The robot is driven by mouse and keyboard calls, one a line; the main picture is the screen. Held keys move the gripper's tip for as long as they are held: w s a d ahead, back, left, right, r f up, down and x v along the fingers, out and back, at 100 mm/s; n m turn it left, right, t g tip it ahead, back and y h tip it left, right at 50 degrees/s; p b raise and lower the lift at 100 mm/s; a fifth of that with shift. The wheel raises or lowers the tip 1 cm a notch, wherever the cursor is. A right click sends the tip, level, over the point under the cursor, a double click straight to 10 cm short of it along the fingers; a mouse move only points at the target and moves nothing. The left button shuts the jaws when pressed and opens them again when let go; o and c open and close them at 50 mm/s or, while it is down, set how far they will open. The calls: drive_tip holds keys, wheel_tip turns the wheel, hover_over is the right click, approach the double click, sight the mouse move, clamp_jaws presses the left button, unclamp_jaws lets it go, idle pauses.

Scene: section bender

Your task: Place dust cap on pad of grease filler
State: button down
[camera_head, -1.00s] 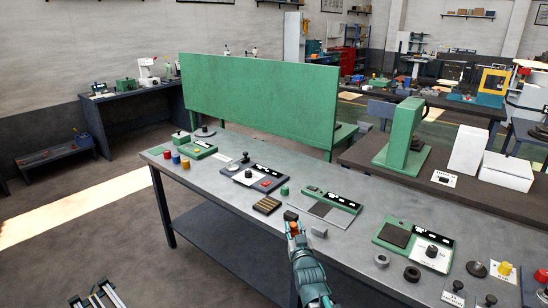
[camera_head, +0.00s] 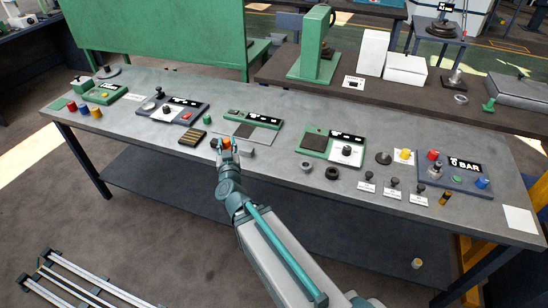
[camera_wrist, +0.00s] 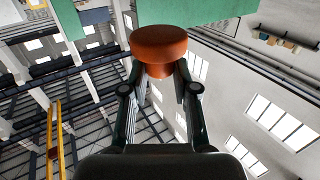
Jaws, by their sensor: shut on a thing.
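An orange-red cap, which I take to be the dust cap (camera_wrist: 158,45), has a broad round head and a narrower stem. My gripper (camera_wrist: 162,72) is shut on the stem, with the head beyond the fingertips. In the head view my gripper (camera_head: 227,148) is at the bench's front edge, and the cap shows as a small orange spot (camera_head: 227,142). Just behind it lies a green-edged panel (camera_head: 252,118) with a grey plate. A second green panel (camera_head: 332,143) with a dark square pad lies to the right. I cannot tell which fixture is the grease filler; the labels are unreadable.
The grey bench (camera_head: 280,160) also holds a black-striped block (camera_head: 192,138), a small grey block (camera_head: 247,152), dark rings (camera_head: 332,173) and a gauge panel (camera_head: 455,172). A tall green board (camera_head: 155,35) stands behind. Bare bench shows between the panels.

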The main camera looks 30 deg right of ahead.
drive_tip(key=s+d+f+m+g+h, duration=0.3)
drive_tip(key=s+d+m+g+h, duration=0.2)
drive_tip(key=s+d+m+h, duration=0.2)
drive_tip(key=d+h, duration=0.2)
drive_tip(key=d, duration=0.1)
drive_tip(key=shift+s+g+p, duration=0.25)
drive_tip(key=shift+g+p, duration=0.05)
drive_tip(key=shift+g, duration=0.1)
drive_tip(key=shift+d+f, duration=0.1)
